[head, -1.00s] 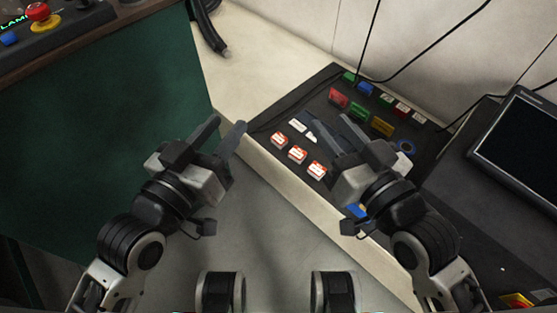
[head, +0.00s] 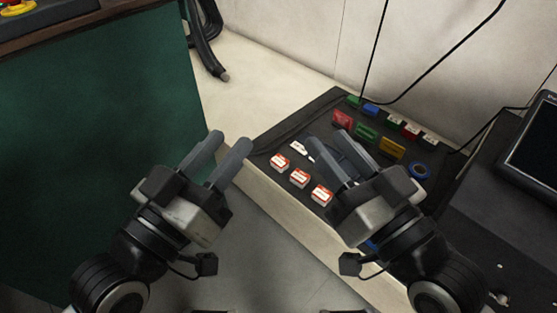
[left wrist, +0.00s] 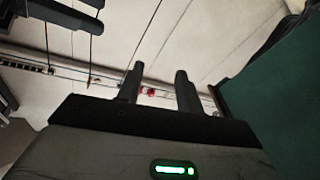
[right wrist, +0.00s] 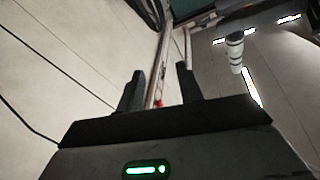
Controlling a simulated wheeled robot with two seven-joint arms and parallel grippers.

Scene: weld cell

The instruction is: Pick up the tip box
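Three small red-and-white boxes (head: 300,178) stand in a row at the near edge of a black mat (head: 263,142). Behind them are a red box (head: 342,119), a green box (head: 365,133) and a yellow box (head: 392,148). I cannot tell which of these is the tip box; no label is readable. My left gripper (head: 229,141) is open and empty, left of the mat and apart from the boxes. My right gripper (head: 325,140) is open; its fingers overlap the mat in the head view, with no box visible between them. Both wrist views show parted fingers.
White pieces (head: 301,148) and a blue ring (head: 419,170) lie on the mat. More small boxes (head: 410,131) line its back. A dark monitor (head: 532,145) stands right, a green panel (head: 95,130) left. A black hose (head: 205,50) and hanging cables (head: 450,55) are behind.

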